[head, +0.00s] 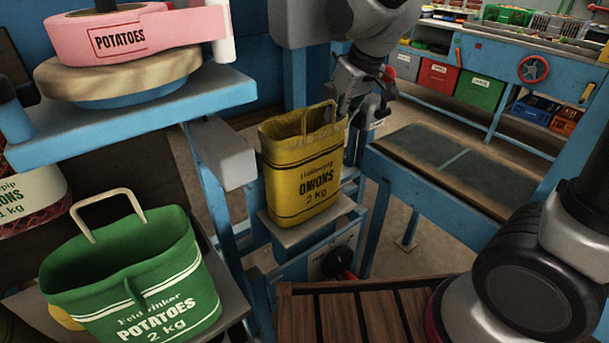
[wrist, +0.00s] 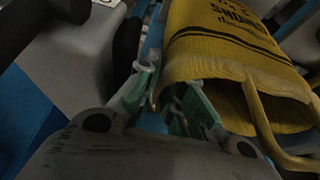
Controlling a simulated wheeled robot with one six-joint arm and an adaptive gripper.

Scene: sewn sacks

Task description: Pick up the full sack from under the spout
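A yellow sack (head: 298,180) marked "ONIONS 2 kg" stands upright on a small grey platform (head: 310,229), its mouth open and a loop handle up. Its contents cannot be made out. In the wrist view the sack (wrist: 230,45) fills the upper right, with its dark mouth and handle facing me. My gripper (head: 362,97) is at the sack's right upper edge. In the wrist view its fingers (wrist: 168,88) are apart, one beside the rim and one in front of the mouth. I cannot tell whether they touch the rim.
A green potato sack (head: 140,277) stands at lower left, below a blue shelf (head: 150,108) with a pink label roll (head: 115,32). A slatted wooden surface (head: 350,315) lies in front. A conveyor (head: 450,155) and bins (head: 437,78) are at right.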

